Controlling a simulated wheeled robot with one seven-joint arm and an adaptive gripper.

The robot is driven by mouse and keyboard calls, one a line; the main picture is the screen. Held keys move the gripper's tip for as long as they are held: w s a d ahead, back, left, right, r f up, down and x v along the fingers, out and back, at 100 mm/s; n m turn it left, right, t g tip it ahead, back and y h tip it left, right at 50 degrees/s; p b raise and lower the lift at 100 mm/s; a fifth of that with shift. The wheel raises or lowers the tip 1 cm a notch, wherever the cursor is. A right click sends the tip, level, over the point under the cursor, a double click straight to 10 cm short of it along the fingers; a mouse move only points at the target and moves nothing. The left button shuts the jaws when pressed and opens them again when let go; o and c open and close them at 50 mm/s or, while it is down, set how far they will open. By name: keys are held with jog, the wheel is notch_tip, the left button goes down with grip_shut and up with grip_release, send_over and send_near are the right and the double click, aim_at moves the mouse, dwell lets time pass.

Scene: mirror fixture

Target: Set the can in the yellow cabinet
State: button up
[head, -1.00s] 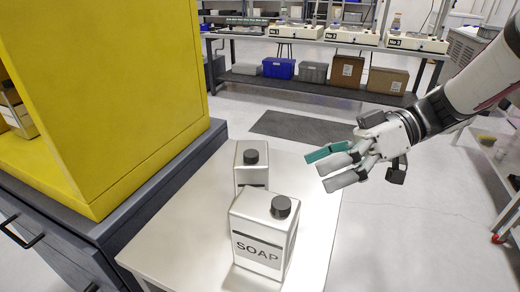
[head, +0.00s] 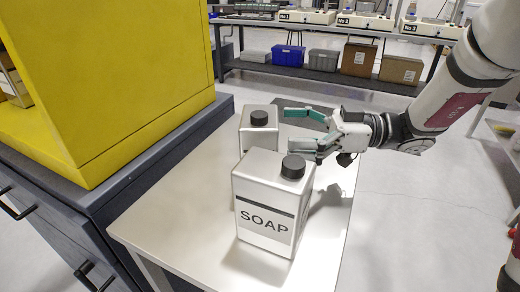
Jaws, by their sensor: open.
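Two silver cans with black caps stand upright on a small white table (head: 165,225). The front can (head: 265,210) carries a SOAP label. The back can (head: 259,136) is partly hidden behind it. My gripper (head: 302,132) is open, behind and to the right of the front can, with its fingers pointing left toward the back can. Its lower finger is partly hidden by or close against the front can's cap; I cannot tell whether they touch. The yellow cabinet (head: 120,75) stands at the left, its open side facing left, with something on a shelf inside.
The cabinet sits on a dark drawer unit (head: 60,215) with black handles, beside the white table. A far bench (head: 350,75) holds lab devices, with blue and grey bins and cardboard boxes below.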

aim_at(260, 126)
jog(key=shift+s+a+r+b, duration=0.1)
jog(key=shift+a, duration=0.85)
jog(key=shift+s+a+r+b, duration=0.1)
jog(key=shift+s+a, duration=0.05)
jog(key=shift+a, duration=0.85)
jog(key=shift+s+a+r+b, duration=0.1)
jog(key=shift+a, duration=0.85)
jog(key=c, duration=1.9)
jog(key=shift+r, duration=0.15)
